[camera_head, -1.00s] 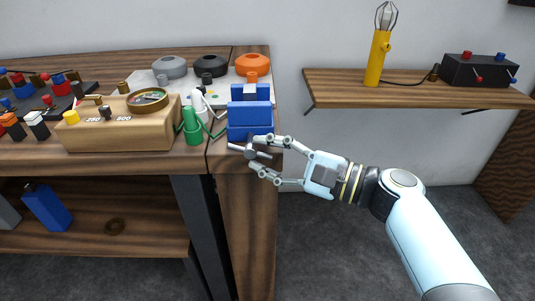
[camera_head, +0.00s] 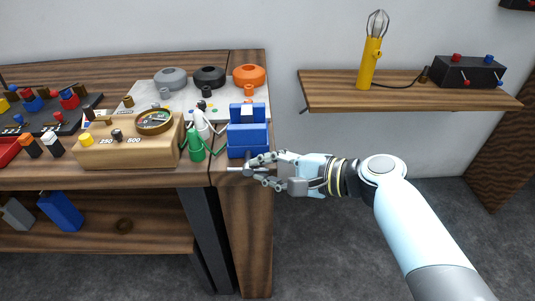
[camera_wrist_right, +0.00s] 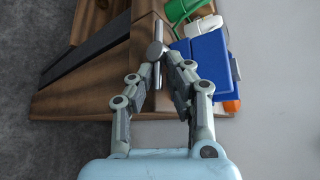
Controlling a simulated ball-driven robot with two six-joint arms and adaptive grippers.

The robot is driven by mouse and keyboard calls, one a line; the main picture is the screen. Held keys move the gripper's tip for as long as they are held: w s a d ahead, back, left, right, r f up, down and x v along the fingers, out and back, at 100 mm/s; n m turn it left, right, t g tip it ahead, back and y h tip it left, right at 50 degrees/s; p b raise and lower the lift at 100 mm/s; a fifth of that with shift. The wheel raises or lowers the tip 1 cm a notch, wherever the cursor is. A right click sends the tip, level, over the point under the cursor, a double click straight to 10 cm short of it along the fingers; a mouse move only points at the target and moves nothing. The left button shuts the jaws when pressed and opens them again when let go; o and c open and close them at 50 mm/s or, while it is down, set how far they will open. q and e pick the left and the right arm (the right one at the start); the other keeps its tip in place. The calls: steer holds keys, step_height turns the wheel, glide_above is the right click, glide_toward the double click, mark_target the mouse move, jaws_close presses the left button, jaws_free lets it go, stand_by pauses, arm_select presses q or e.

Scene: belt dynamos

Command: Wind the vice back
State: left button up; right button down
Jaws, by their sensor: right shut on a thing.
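The blue vice (camera_head: 248,133) stands at the right end of the workbench, its screw and handle facing the front edge. In the right wrist view the vice's blue body (camera_wrist_right: 210,58) is beside my fingers. My right gripper (camera_head: 262,170) is shut on the vice handle (camera_head: 238,169), a thin grey bar at the front of the vice. The wrist view shows the handle's round metal hub (camera_wrist_right: 156,50) at the fingertips (camera_wrist_right: 160,72). The fingers partly hide the handle. My left gripper is not in view.
A wooden meter box (camera_head: 125,153) stands farther left. A wall shelf (camera_head: 410,98) at right holds a yellow lamp (camera_head: 368,62) and a black box (camera_head: 468,72). Below the shelf is open floor.

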steer(key=shift+a+r, duration=0.15)
steer(key=shift+a, duration=0.1)
steer(key=c, duration=1.4)
jaws_free()
steer(key=shift+a, duration=0.1)
steer(key=shift+o, duration=0.2)
steer(key=shift+a, duration=0.15)
steer(key=shift+s+d, duration=0.1)
steer(key=shift+d, duration=0.25)
steer(key=v, duration=1.1)
steer(key=shift+r, duration=0.2)
